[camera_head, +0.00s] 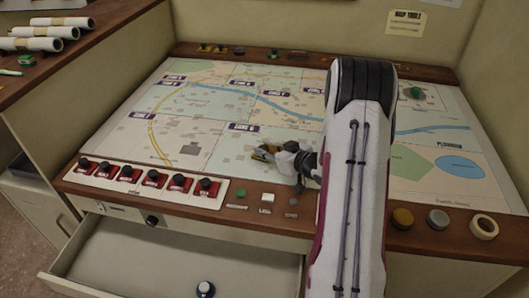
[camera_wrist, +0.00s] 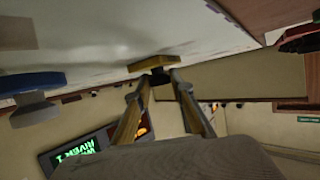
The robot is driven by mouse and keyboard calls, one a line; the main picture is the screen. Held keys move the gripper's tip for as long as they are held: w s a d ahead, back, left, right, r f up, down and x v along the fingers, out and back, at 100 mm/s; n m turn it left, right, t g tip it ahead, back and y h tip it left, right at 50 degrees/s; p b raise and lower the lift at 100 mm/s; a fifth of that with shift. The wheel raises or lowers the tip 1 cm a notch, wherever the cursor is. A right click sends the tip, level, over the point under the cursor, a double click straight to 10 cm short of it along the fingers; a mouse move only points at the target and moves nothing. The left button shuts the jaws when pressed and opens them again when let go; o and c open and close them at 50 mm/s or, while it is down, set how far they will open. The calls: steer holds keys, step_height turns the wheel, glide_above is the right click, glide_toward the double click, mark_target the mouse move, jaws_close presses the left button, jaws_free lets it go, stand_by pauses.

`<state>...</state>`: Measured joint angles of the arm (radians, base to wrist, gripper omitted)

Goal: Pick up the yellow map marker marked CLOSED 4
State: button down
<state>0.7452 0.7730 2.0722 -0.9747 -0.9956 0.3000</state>
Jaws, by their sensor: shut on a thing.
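In the wrist view, my gripper (camera_wrist: 163,78) is shut on a yellow marker (camera_wrist: 150,63), with its fingertips on a dark part below the yellow top. No writing on the marker is readable. In the head view, my gripper (camera_head: 266,152) is low over the middle front of the map (camera_head: 215,105), by the lower street blocks. A bit of yellow shows at its tips, but the marker is too small to make out there. I cannot tell if the marker touches the map.
A row of red switches (camera_head: 150,178) runs along the console's front left. A blue disc (camera_wrist: 32,82) is left of my gripper in the wrist view. Several rolled maps (camera_head: 45,31) lie back left.

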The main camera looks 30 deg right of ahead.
steer(key=shift+r, duration=0.15)
step_height(320, 180, up, 10)
stand_by(0.8)
